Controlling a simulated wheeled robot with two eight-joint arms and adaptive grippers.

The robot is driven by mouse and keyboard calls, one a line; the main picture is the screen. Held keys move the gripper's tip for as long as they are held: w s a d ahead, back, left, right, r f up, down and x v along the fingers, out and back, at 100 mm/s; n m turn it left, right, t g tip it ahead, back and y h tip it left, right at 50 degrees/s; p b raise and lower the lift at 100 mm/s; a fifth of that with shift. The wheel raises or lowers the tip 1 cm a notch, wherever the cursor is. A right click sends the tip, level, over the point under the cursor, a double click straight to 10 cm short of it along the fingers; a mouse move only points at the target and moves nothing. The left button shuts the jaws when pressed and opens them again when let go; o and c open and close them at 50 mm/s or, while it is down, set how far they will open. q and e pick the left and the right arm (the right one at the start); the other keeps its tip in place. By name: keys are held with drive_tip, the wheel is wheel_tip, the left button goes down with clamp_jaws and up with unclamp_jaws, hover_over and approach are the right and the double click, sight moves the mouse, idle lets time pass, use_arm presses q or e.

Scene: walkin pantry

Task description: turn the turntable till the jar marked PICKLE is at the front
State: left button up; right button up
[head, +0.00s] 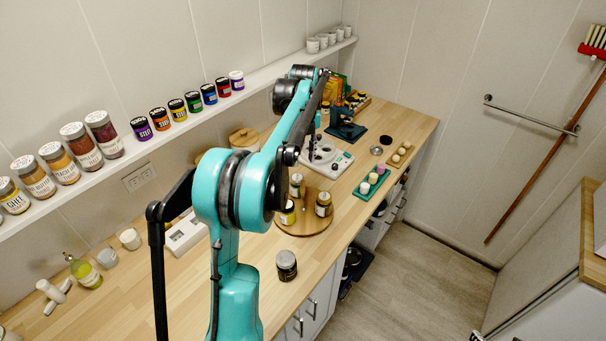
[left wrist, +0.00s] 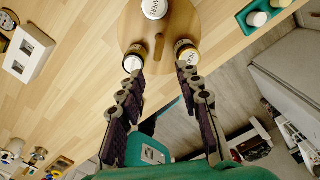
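The round wooden turntable (head: 300,229) stands on the counter and carries three small jars. One jar (head: 297,185) is at its back, one with a yellow label (head: 288,213) at its left, and one dark jar (head: 323,204) at its right. The left wrist view shows the turntable (left wrist: 178,22) with a wooden peg (left wrist: 159,46). My left gripper (left wrist: 158,76) is open and empty; its fingertips are close to the two nearer jars, contact unclear. In the head view my arm hides most of it. My right gripper is not in view.
A teal tray (head: 366,194) with small pots is to the right. A white device (head: 338,163) stands behind. A wall shelf (head: 140,145) holds several jars.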

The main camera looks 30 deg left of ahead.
sight(303, 184)
use_arm(q)
wheel_tip(303, 184, down, 3)
drive_tip(key=n+p, duration=0.1)
drive_tip(key=n, duration=2.2)
drive_tip(key=shift+a+r+n, duration=0.1)
drive_tip(key=shift+n, duration=0.2)
drive_tip(key=n, duration=0.4)
drive_tip(key=f+n, duration=0.1)
drive_tip(key=n, duration=0.2)
drive_tip(key=shift+f+n, duration=0.1)
drive_tip(key=shift+n, duration=0.2)
wheel_tip(303, 184, down, 8)
drive_tip(key=shift+r+b, duration=0.25)
drive_tip(key=shift+b, duration=0.3)
clamp_jaws()
